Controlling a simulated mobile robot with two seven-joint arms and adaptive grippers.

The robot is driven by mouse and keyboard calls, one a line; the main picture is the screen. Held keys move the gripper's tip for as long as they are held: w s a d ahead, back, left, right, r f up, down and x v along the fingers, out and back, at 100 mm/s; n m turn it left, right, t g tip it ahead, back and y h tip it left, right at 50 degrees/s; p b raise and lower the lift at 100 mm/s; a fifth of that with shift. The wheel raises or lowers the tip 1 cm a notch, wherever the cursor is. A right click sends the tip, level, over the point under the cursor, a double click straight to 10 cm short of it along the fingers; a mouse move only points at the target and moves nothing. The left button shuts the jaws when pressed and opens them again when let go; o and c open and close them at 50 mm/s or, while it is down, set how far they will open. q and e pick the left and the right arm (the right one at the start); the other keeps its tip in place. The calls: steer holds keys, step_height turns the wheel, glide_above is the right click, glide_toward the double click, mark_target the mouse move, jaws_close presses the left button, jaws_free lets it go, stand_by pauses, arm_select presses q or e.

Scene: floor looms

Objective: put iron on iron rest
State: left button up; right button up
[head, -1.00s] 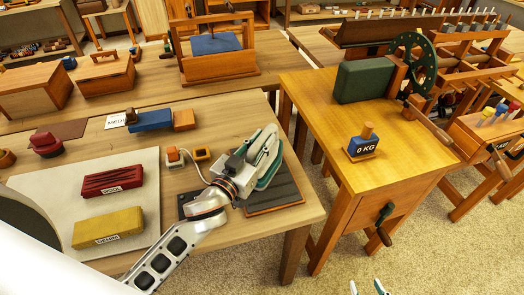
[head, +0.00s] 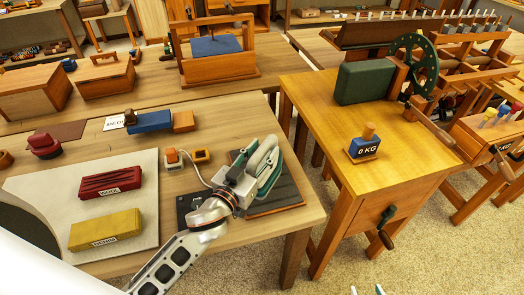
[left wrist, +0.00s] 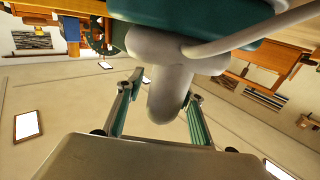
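The iron (head: 266,164), teal and pale grey with a cord, is in my left gripper (head: 243,183) at the front right of the bench. In the left wrist view the iron's grey handle (left wrist: 165,95) lies between the two fingers of the left gripper (left wrist: 165,100). A dark board with a wooden rim (head: 285,193) lies under the iron; I cannot tell whether they touch. A smaller black plate (head: 188,203) lies to its left, partly hidden by my wrist. I cannot tell which of the two is the iron rest. My right gripper (head: 367,289) shows only its separated fingertips at the bottom edge.
A pale mat (head: 150,180) holds a red block (head: 110,182) and a yellow block (head: 105,229). Small orange blocks (head: 201,156) and a blue block (head: 150,121) stand behind.

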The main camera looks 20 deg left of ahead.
mark_target(249, 168)
arm_select(q)
steer(key=shift+r, duration=0.15)
steer(key=s, duration=0.3)
steer(key=s+a, duration=0.1)
steer(key=s, duration=0.2)
steer(key=s+a+b, duration=0.1)
steer(key=s, duration=0.3)
steer(key=shift+s+a, duration=0.15)
steer(key=shift+s, duration=0.7)
